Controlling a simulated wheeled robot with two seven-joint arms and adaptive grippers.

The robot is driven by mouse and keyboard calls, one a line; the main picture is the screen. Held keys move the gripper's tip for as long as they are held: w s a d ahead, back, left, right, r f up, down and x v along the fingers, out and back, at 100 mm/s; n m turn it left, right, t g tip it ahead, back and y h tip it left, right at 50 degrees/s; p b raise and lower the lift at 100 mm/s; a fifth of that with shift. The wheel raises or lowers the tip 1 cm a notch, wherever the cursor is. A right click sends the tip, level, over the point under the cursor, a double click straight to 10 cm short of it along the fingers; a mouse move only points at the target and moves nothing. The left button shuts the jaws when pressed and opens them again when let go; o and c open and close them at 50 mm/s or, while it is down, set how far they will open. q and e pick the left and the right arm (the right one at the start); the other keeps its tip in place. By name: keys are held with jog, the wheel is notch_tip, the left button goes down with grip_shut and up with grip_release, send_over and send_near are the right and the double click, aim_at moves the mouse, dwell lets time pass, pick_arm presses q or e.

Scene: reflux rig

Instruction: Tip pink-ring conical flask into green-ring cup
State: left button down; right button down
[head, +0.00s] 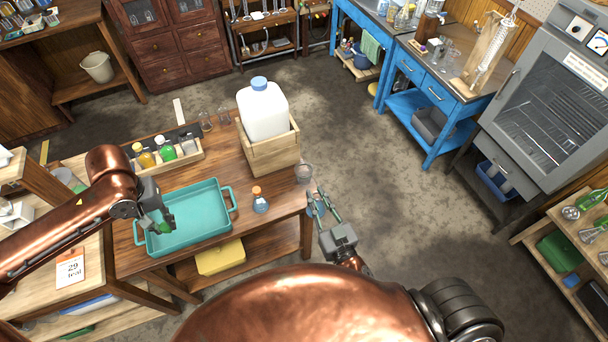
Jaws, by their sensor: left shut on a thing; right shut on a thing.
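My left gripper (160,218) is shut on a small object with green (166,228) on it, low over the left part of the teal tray. The fingers hide most of that object; it may be the green-ring cup. My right gripper (320,203) is shut on a small glass vessel with bluish contents (316,209), just off the table's right edge. Its ring colour is too small to tell, so I cannot be sure it is the pink-ring conical flask. The two grippers are well apart.
The teal tray (232,190) lies on the wooden table. A small orange-stoppered blue flask (260,204) and a clear glass vessel (304,173) stand near its right edge. A white jug (263,112) sits in a wooden crate (270,155). A bottle rack (185,160) stands behind the tray.

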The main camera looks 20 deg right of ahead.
pick_arm(q)
jog(key=shift+r, duration=0.1)
pick_arm(e)
jog(key=shift+r, duration=0.1)
